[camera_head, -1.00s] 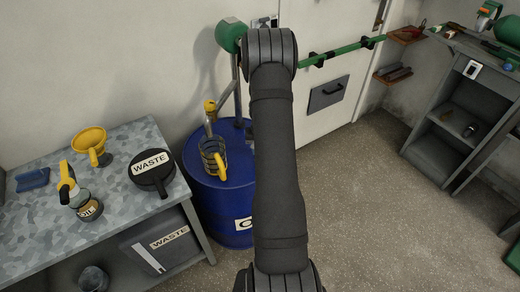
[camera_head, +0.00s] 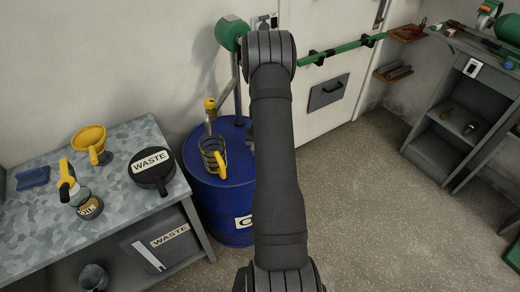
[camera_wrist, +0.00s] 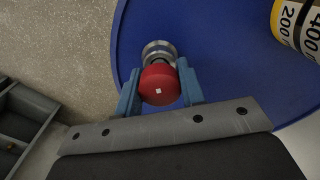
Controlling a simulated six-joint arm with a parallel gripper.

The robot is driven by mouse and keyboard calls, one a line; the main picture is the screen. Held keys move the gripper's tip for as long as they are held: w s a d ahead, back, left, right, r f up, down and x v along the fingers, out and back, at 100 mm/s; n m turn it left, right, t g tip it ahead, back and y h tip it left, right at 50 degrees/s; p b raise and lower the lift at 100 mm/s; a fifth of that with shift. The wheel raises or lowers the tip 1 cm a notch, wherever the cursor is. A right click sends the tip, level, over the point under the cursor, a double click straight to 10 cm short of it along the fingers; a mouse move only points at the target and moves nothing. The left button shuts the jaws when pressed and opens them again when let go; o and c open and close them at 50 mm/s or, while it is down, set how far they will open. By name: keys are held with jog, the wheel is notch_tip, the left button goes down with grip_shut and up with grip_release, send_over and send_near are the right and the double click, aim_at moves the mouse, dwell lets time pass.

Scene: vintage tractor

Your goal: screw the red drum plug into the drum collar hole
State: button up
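In the wrist view the red drum plug (camera_wrist: 160,85) is between the two blue fingers of my gripper (camera_wrist: 160,92), which are closed against its sides. A pale square mark shows on its near face. The metal drum collar (camera_wrist: 158,49) shows just beyond the plug, at the edge of the blue drum top (camera_wrist: 220,55). The plug covers part of the collar, and I cannot tell whether it sits in the hole. In the head view the blue drum (camera_head: 222,205) stands left of my arm, which hides my gripper, the plug and the collar.
A measuring jug (camera_head: 213,158) with a yellow handle stands on the drum, near a hand pump (camera_head: 210,108). To the left a workbench (camera_head: 115,210) holds a yellow funnel (camera_head: 89,140), an oil can (camera_head: 90,207) and a round black waste pan (camera_head: 151,168). Open floor lies right of my arm.

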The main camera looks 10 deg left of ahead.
jog(key=o, duration=0.4)
notch_tip(320, 180, up, 18)
jog(key=shift+f, duration=0.25)
dwell(0.3)
